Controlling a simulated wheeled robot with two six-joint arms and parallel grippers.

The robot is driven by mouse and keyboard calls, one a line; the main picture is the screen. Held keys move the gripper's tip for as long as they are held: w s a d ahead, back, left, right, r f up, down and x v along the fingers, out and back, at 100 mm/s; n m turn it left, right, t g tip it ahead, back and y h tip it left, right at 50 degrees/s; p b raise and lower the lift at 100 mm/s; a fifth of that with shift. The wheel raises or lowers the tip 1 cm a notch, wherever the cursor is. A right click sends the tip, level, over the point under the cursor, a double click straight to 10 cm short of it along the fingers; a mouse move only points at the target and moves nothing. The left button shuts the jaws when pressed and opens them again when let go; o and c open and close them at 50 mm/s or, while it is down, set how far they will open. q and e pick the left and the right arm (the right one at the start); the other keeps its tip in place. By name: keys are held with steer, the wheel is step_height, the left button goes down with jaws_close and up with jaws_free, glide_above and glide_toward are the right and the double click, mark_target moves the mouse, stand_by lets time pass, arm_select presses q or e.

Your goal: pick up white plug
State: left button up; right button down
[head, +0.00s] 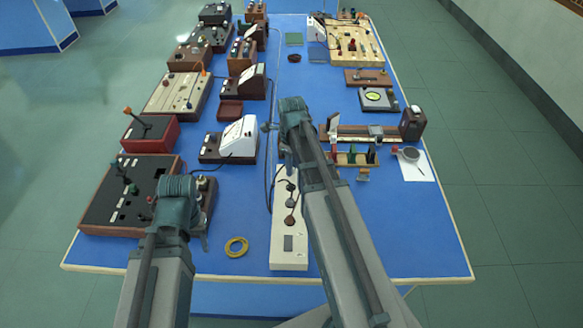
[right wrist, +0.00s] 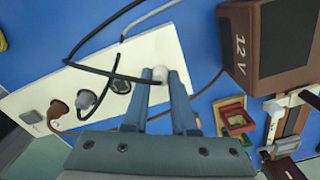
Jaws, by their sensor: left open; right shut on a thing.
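The white plug (right wrist: 160,74) shows in the right wrist view between the fingertips of my right gripper (right wrist: 159,76), which is shut on it. A black cable loops beside the plug and across the fingers. The white power strip (right wrist: 65,92) is behind the fingers, with dark and brown plugs on it; I cannot tell whether the white plug touches it. In the head view the strip (head: 283,254) lies lengthwise on the blue table, and my right arm hides the plug. My left gripper (head: 203,240) is open, low over the table beside the black panel box.
A black panel box (head: 108,203) and a white meter (head: 237,133) stand on the left. A yellow ring (head: 236,247) lies near the front edge. A brown 12 V box (right wrist: 275,45) is right of the right gripper. The front right table (head: 425,245) is clear.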

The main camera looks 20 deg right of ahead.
arm_select(q)
steer(key=shift+r+p, duration=0.6)
steer(key=shift+r, duration=0.1)
arm_select(e)
steer(key=shift+r, duration=0.65)
steer(key=r+p, duration=0.2)
steer(key=shift+s+a+r+p, duration=0.2)
steer(key=shift+s+r+p, duration=0.1)
arm_select(q)
step_height(320, 180, up, 4)
steer(key=shift+f+p, duration=0.25)
steer(key=shift+p, duration=0.2)
arm_select(e)
steer(key=s+a, duration=0.6)
steer(key=s, duration=0.1)
steer(key=s+a+r, duration=0.1)
steer(key=s+a, duration=0.3)
steer(key=shift+s, duration=0.2)
arm_select(q)
steer(key=shift+r, duration=0.15)
arm_select(e)
steer(key=shift+r, duration=0.15)
